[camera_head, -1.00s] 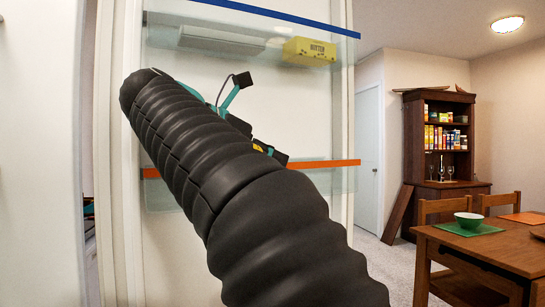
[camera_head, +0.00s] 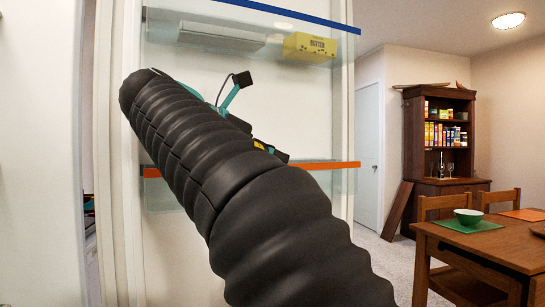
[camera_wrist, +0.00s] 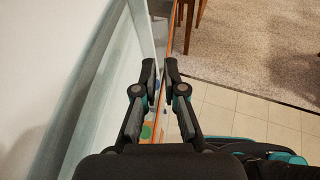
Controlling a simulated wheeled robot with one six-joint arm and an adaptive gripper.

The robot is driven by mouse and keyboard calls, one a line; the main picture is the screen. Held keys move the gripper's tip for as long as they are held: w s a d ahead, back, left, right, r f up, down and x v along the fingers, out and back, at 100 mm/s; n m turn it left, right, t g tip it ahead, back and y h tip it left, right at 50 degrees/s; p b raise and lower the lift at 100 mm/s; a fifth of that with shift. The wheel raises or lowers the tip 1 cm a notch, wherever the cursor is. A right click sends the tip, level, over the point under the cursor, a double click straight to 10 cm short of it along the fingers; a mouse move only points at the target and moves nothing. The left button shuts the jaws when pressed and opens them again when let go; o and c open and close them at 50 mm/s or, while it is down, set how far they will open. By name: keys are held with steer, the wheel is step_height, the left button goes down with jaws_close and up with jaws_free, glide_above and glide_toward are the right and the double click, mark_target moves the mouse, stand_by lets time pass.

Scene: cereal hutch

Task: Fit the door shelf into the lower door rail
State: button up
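The door shelf (camera_head: 335,180) is a clear bin with an orange front strip. It stands against the white door inner face in the head view, its middle hidden behind my arm. In the wrist view my gripper (camera_wrist: 160,72) has its two dark fingertips close together on either side of the shelf's thin front wall, with orange showing along it (camera_wrist: 159,100). In the head view my gripper is mostly hidden by my arm. The lower door rail is hidden or cannot be made out, so I cannot tell whether the shelf is seated in it.
A blue-edged upper door shelf (camera_head: 285,14) holds a yellow butter box (camera_head: 309,46) and a pale flat container (camera_head: 220,37). To the right stand a wooden table (camera_head: 480,252) with a bowl (camera_head: 468,217), chairs, and a brown hutch (camera_head: 440,150). Carpeted floor lies open between door and table.

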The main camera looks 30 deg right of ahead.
steer(key=o, duration=0.3)
steer(key=shift+a, duration=0.1)
steer(key=v, duration=0.7)
steer(key=shift+a, duration=0.15)
stand_by(0.8)
